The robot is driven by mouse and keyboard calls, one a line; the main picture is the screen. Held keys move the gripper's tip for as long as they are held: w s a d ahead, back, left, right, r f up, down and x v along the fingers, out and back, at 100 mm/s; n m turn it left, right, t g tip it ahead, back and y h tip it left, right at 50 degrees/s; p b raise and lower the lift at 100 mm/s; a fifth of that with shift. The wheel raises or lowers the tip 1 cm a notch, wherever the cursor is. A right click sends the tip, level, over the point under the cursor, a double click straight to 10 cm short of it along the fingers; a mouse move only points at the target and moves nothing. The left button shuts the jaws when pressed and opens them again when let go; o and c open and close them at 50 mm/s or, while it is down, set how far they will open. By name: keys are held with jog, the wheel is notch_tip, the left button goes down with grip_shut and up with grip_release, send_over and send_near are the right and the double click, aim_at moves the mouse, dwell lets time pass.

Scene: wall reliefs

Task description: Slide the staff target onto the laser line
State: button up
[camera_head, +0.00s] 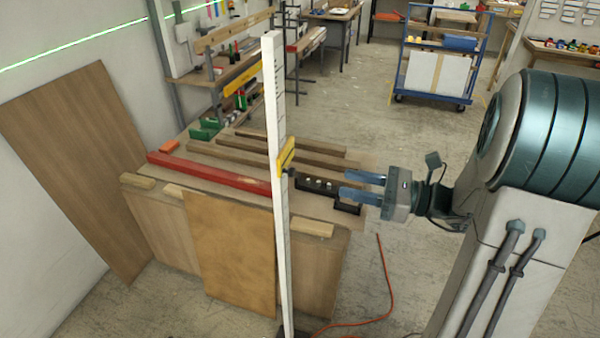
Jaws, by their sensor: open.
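The white measuring staff (272,100) stands upright in front of the workbench, with dark graduation marks along its edge. The yellow target (285,156) sits on the staff around mid-height, tilted in the picture. The green laser line (75,42) runs across the left wall, rising to the right, well above the target in the picture. My gripper (364,186) is to the right of the staff, a little lower than the target in the picture. Its two blue fingers point left and are apart, with nothing seen between them. The staff's foot is cut off at the bottom edge.
The workbench (245,181) behind the staff holds a red beam (208,172), several wooden strips and a black rack (318,186). A plywood sheet (75,150) leans at left. An orange cable (385,270) lies on the floor. A blue cart (440,60) stands at the back; open floor lies between.

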aim_at(291, 157)
jog(key=p+x, duration=0.1)
jog(key=x, duration=1.1)
jog(key=shift+p, duration=0.4)
grip_shut()
